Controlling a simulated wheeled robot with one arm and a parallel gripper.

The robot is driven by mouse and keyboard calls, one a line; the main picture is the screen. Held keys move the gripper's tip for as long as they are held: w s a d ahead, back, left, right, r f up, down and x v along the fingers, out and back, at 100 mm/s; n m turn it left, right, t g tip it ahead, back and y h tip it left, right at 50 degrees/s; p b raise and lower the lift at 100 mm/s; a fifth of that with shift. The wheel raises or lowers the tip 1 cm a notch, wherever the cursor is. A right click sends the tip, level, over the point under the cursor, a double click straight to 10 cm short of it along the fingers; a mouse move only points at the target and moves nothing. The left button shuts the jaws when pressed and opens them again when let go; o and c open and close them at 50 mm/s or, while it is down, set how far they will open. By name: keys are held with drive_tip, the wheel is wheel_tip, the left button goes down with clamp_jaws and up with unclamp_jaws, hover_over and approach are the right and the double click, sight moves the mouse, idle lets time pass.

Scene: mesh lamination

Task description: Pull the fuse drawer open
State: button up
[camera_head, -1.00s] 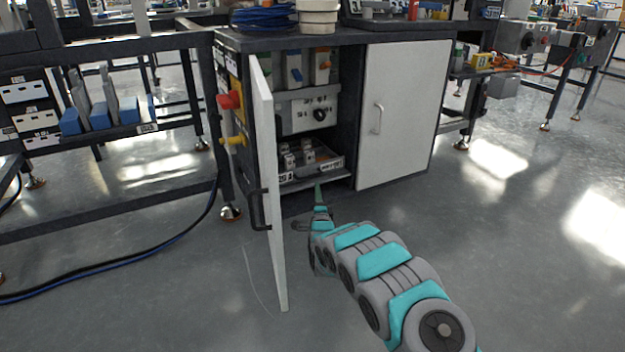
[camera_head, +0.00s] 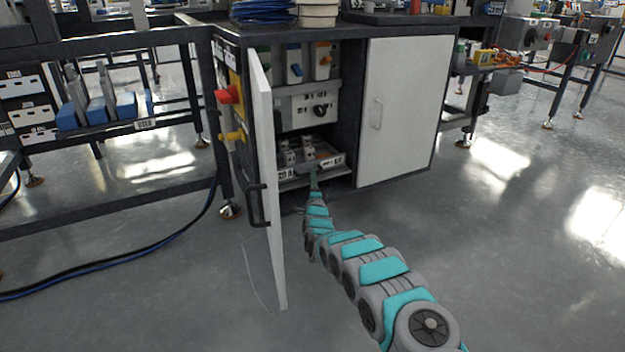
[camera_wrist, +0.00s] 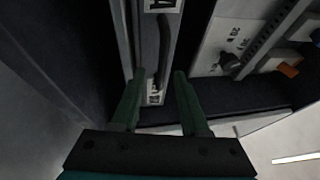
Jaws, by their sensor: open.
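The fuse drawer (camera_head: 333,161) sits low inside the open cabinet, a shallow tray with labels on its front and several pale fuse blocks in it. In the wrist view its labelled front (camera_wrist: 155,95) runs up the picture, with a dark bar handle (camera_wrist: 164,45) along it. My gripper (camera_head: 314,180) is at the drawer's front, small and partly merged with it in the head view. In the wrist view my gripper (camera_wrist: 159,75) is open, its two green fingers on either side of the drawer front near the handle's lower end. I cannot tell whether they touch it.
The open white cabinet door (camera_head: 272,190) stands just left of my arm. A closed white door (camera_head: 400,110) is to the right. A grey panel with a black knob (camera_head: 308,106) sits above the drawer. The floor (camera_head: 490,260) at right is clear.

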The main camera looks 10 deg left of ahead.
drive_tip(key=shift+w+a+r, duration=0.1)
drive_tip(key=shift+w+r, duration=0.05)
drive_tip(key=shift+w, duration=0.4)
drive_tip(key=shift+c, duration=0.3)
clamp_jaws()
idle(0.9)
